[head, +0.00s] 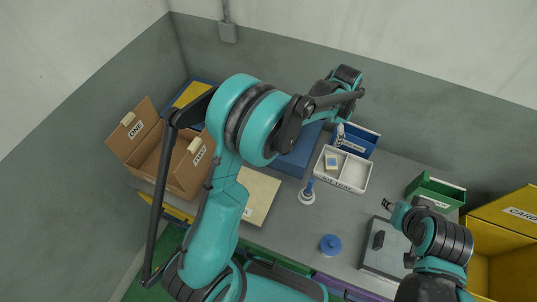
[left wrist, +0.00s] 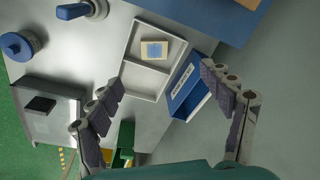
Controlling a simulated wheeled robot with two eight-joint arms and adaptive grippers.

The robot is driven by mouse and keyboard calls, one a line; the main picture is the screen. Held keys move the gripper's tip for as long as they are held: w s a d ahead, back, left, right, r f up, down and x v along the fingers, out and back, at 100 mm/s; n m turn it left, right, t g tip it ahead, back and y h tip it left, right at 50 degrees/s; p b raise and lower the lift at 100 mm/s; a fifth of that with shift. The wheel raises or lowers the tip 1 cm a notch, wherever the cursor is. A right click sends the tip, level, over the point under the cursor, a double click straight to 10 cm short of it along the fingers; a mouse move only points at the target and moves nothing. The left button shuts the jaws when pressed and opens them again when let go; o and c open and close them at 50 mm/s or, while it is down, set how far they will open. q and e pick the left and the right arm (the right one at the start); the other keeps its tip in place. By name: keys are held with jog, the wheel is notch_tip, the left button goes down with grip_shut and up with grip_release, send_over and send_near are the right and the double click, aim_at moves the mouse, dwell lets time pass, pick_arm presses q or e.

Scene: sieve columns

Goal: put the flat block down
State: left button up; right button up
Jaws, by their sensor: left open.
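The flat block (head: 331,164) is small and pale with a blue patch. It lies in the left compartment of the white two-compartment tray (head: 353,188). In the left wrist view the block (left wrist: 154,50) lies in the far compartment of the tray (left wrist: 146,82), clear of both fingers. My left gripper (head: 341,134) is above the blue bin behind the tray. Its spread fingers (left wrist: 164,92) hold nothing. My right gripper (head: 388,204) is at the right, near the grey box; its finger gap is too small to judge.
A blue bin (head: 366,134) stands behind the tray. A blue-handled stamp-like tool (head: 308,194), a blue round knob (head: 330,244) and a grey box (head: 383,262) stand in front. A green bin (head: 436,190) is at right, an open cardboard box (head: 180,180) at left.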

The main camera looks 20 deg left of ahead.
pick_arm(q)
jog(key=s+a+r+n+t, duration=0.2)
jog(key=s+a+r+n, duration=0.25)
jog(key=s+r, duration=0.35)
jog(key=s+a+r+n+t, duration=0.25)
jog(key=s+a+r, duration=0.3)
jog(key=s, duration=0.35)
jog(key=s+a+f+n+t, duration=0.1)
jog(key=s+a+n, duration=0.3)
jog(key=s, duration=0.5)
jog(key=shift+f, duration=0.45)
notch_tip(320, 180, down, 6)
jog(key=b, duration=0.6)
jog(key=shift+f, duration=0.15)
